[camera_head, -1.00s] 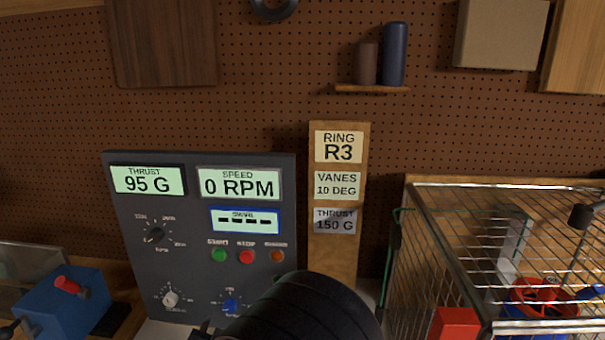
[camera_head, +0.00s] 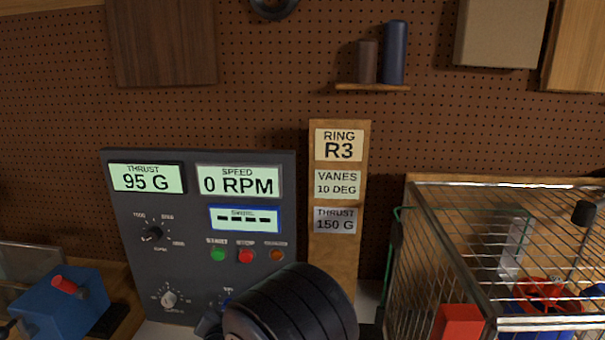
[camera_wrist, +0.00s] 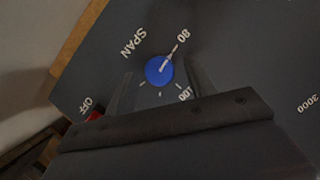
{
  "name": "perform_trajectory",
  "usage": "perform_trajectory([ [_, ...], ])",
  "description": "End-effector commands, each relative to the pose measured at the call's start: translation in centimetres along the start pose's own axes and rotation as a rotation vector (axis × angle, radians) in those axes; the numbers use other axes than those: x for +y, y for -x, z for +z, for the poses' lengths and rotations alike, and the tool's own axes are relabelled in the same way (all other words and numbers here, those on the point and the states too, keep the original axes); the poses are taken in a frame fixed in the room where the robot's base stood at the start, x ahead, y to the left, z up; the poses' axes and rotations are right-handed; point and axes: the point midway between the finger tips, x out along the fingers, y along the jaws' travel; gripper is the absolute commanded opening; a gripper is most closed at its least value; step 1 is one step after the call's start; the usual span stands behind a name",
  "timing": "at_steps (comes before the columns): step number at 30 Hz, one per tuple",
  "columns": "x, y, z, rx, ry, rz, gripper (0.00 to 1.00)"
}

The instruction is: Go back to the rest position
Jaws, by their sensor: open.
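My gripper (camera_wrist: 160,88) shows in the wrist view with its two fingers apart and nothing between them that I can tell is held. The blue SPAN knob (camera_wrist: 159,70) lies ahead between the fingers, its white pointer towards 80. I cannot tell how far the fingertips are from it. The panel reads THRUST 95 G (camera_head: 146,178) and SPEED 0 RPM (camera_head: 239,181); the SWIRL display (camera_head: 245,218) shows dashes.
A wire cage (camera_head: 480,200) stands at the right with red and blue parts inside. A wooden post (camera_head: 340,250) carries labels beside the panel. A blue box with a red switch (camera_head: 65,300) sits at the lower left. Pegboard closes off the back.

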Motion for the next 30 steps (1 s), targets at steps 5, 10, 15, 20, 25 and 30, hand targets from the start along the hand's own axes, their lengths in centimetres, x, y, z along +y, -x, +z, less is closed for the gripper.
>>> perform_trajectory([
  [5,0.38,-0.15,0.39,0.001,-0.075,-0.032,0.52],
  [10,0.45,-0.15,0.36,0.001,-0.148,-0.061,0.52],
  [15,0.56,-0.15,0.37,0.002,-0.218,-0.090,0.52],
  [20,0.62,-0.15,0.41,0.001,-0.285,-0.118,0.52],
  [25,0.68,-0.16,0.44,0.001,-0.357,-0.148,0.52],
  [30,0.76,-0.17,0.46,0.002,-0.428,-0.178,0.52],
])
